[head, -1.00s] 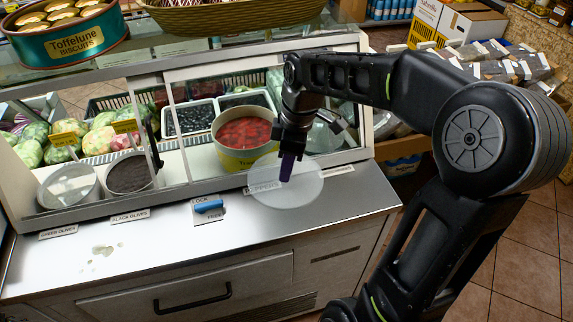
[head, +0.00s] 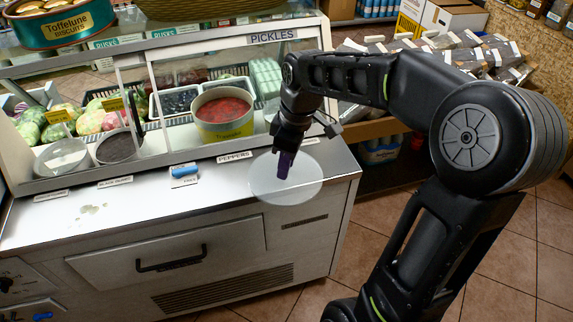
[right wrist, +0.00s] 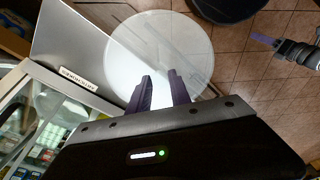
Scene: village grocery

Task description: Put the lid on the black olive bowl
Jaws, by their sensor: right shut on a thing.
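The lid (head: 287,190) is a round, translucent white disc. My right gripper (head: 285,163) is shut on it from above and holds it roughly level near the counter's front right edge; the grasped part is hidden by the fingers. In the right wrist view the lid (right wrist: 160,45) lies beyond the two purple fingers (right wrist: 160,92). The black olive bowl (head: 119,147), with dark contents and no lid on it, stands behind the front glass, left of the lid and well apart from it. A purple-tipped gripper (right wrist: 265,39), seemingly my left, shows at the right wrist view's edge.
The sliding front glass (head: 139,110) is near the olive bowl. A bowl with a clear cover (head: 62,157) stands left of it, a red pepper tub (head: 223,112) right.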

